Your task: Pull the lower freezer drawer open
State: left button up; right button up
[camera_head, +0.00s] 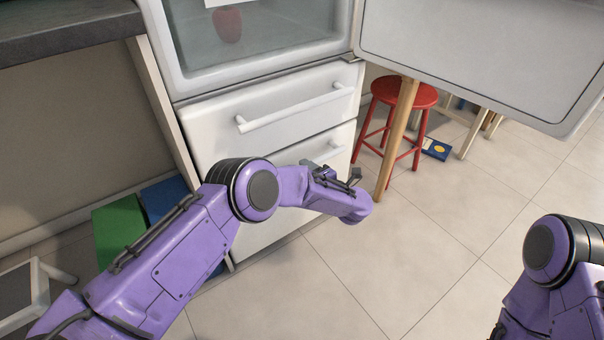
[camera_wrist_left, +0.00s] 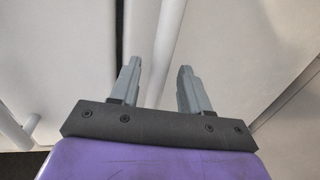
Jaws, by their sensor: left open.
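The lower freezer drawer (camera_head: 268,232) is a white front at the bottom of the fridge and looks shut. Its white bar handle (camera_head: 336,145) shows only at its right end; my left arm hides the rest. My left gripper (camera_head: 334,172) is open in front of this drawer. In the left wrist view its two grey fingers (camera_wrist_left: 158,85) are apart, with a pale bar, apparently the lower handle (camera_wrist_left: 170,40), running between them. I cannot tell how deep the bar sits between the fingers. My right gripper is out of view; only part of my right arm shows.
The upper drawer (camera_head: 215,130) is shut, its handle (camera_head: 290,107) just above my left arm. The fridge door (camera_head: 480,50) stands open at right. A red stool (camera_head: 405,92) stands beyond it. Green and blue boxes (camera_head: 118,232) lie at left. The floor in front is clear.

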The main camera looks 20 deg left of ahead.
pick_arm(q)
jog(key=shift+x, duration=1.55)
grip_shut()
jog(key=shift+s, duration=0.15)
